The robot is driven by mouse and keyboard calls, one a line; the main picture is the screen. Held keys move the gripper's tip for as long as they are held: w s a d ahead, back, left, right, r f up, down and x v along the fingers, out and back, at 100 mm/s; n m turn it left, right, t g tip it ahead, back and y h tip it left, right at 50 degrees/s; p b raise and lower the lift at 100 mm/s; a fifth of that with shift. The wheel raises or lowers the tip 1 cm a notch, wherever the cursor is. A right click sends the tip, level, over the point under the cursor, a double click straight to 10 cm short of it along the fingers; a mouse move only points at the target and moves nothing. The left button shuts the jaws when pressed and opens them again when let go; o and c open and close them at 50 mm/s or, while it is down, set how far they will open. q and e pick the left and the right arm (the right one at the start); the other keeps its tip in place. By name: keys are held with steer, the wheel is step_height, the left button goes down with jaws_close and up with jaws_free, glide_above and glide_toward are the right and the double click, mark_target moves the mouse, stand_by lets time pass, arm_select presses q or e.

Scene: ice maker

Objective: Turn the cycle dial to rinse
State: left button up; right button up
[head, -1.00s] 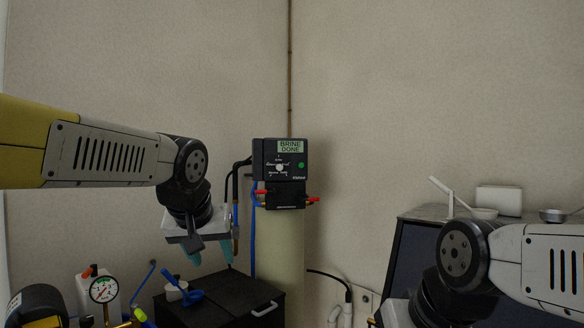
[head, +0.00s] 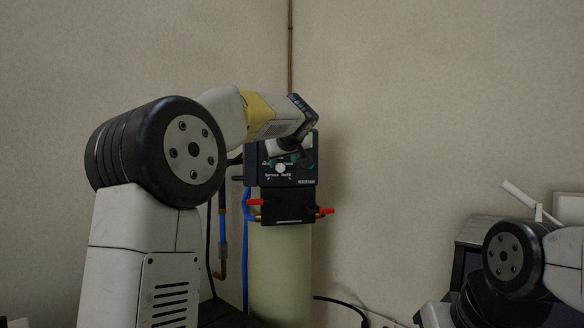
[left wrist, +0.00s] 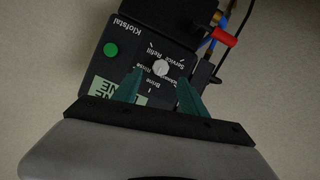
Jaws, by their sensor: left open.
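The cycle dial is a small pale round knob (head: 280,168) on the front of the black control head (head: 253,175). In the left wrist view the knob (left wrist: 160,68) is seen upside down among printed labels such as Service, Refill, Brine and Rinse. I cannot tell which label it points at. My left gripper (head: 287,160) is in front of the control head. Its teal fingers (left wrist: 161,84) are open, one on each side of the knob, with gaps between them and it. The fingers partly hide the labels and the display (left wrist: 125,90). My right gripper's fingers are out of view.
Below the control head is a black valve block (head: 287,206) with red handles, on a pale tank (head: 280,265). Blue and black hoses run down at its left. A green button (left wrist: 111,49) is beside the dial. A dark cabinet stands at the lower right.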

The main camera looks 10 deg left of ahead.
mark_target(281, 168)
arm_select(q)
steer(key=x, duration=0.6)
steer(key=shift+s, duration=0.1)
jaws_close()
